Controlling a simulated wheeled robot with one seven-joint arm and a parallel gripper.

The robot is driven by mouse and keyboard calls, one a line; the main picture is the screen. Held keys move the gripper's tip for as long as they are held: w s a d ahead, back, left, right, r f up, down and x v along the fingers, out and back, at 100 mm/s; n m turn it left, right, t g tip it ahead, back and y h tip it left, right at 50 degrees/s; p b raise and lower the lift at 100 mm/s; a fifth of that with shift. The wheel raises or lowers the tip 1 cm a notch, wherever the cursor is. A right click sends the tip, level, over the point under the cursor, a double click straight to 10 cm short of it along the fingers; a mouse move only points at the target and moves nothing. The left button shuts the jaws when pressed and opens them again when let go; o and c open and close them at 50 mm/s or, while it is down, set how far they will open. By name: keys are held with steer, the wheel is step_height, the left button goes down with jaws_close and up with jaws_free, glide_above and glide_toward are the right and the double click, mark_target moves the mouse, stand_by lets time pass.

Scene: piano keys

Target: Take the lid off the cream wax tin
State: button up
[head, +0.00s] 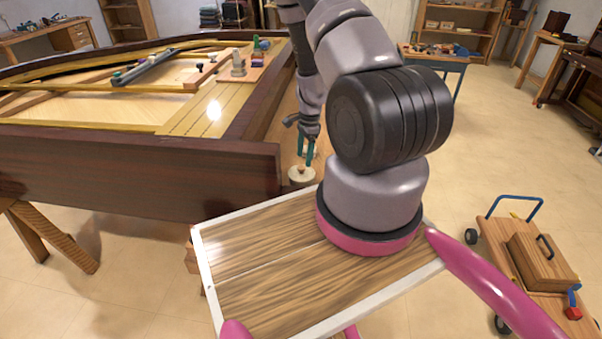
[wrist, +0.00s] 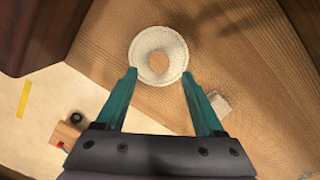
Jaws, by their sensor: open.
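The cream wax tin (head: 301,176) stands on a wooden surface beside the piano case, close in front of my arm. In the wrist view its round, pale lid (wrist: 158,40) is seen from above, with a tan disc or knob at its middle. The lid appears to be on the tin. My gripper (wrist: 158,75) is open and empty, with its two teal fingers apart. In the head view the gripper (head: 306,150) points down just above the tin. In the wrist view the fingertips lie at the lid's near edge, one toward each side; contact cannot be told.
The dark piano case (head: 140,170) rises close to the left of the tin. A small light block (wrist: 219,103) lies right of the fingers. A low cart with a wooden box (head: 543,262) stands at the right, with open floor behind it.

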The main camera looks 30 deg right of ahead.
mark_target(302, 167)
steer(key=f, duration=0.2)
steer(key=a+f, duration=0.1)
steer(key=f, duration=0.1)
steer(key=shift+s+f, duration=0.15)
steer(key=shift+f, duration=0.05)
steer(key=shift+c, duration=0.3)
jaws_close()
